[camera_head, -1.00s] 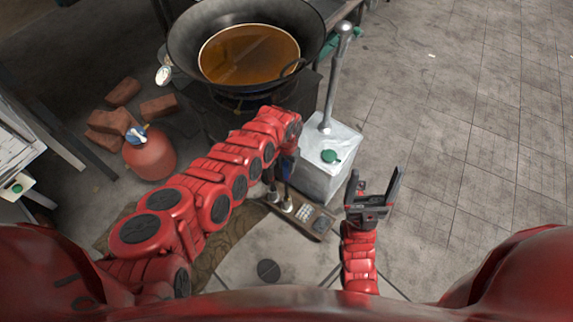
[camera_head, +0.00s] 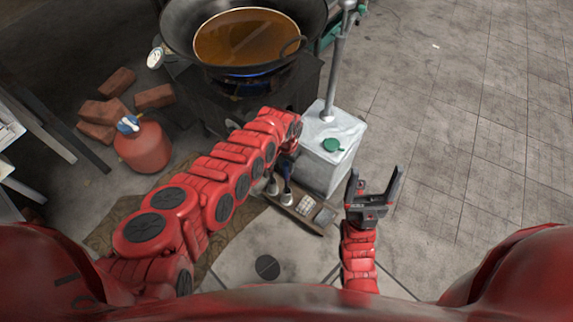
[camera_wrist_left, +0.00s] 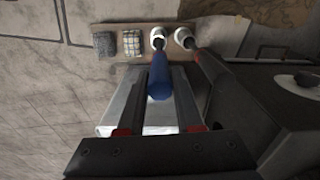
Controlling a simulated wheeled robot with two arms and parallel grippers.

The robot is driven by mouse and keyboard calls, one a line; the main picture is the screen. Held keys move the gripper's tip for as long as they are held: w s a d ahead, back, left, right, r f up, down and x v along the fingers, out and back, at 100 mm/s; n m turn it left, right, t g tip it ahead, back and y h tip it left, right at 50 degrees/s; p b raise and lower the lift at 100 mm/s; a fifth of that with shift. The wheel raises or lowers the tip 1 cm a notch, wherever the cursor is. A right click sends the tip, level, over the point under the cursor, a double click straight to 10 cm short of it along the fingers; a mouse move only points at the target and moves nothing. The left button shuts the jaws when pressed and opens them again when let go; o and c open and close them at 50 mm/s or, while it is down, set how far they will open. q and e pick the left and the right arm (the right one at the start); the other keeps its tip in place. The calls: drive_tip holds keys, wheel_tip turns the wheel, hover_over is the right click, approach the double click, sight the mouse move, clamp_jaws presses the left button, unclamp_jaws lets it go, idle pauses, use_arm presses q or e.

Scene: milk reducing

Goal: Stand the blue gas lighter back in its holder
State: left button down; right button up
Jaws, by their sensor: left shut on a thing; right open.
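The blue gas lighter (camera_wrist_left: 160,82) is between the fingers of my left gripper (camera_wrist_left: 163,72), which is shut on it. In the left wrist view its far end lines up with the left white cup (camera_wrist_left: 158,34) of the holder. I cannot tell whether the tip is inside that cup or just above it. The holder is a wooden board (camera_head: 318,228) on the floor, with two white cups and two small pads. A dark stick (camera_wrist_left: 192,50) meets the right cup (camera_wrist_left: 183,35). In the head view my left wrist partly hides the lighter. My right gripper (camera_head: 374,190) is open and empty.
A square metal can (camera_head: 345,135) with a green cap stands right behind the holder. A wok of brown liquid (camera_head: 248,38) sits on a stove with blue flame (camera_head: 246,76). A red gas bottle (camera_head: 143,148) and bricks are at left.

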use_arm(q)
drive_tip(key=c, duration=0.5)
unclamp_jaws()
wheel_tip(320, 180, up, 8)
drive_tip(key=p, duration=0.5)
drive_tip(key=shift+a+f, duration=0.1)
wheel_tip(320, 180, up, 10)
drive_tip(key=p, duration=0.3)
drive_tip(key=shift+f, duration=0.25)
drive_tip(key=shift+r, duration=0.15)
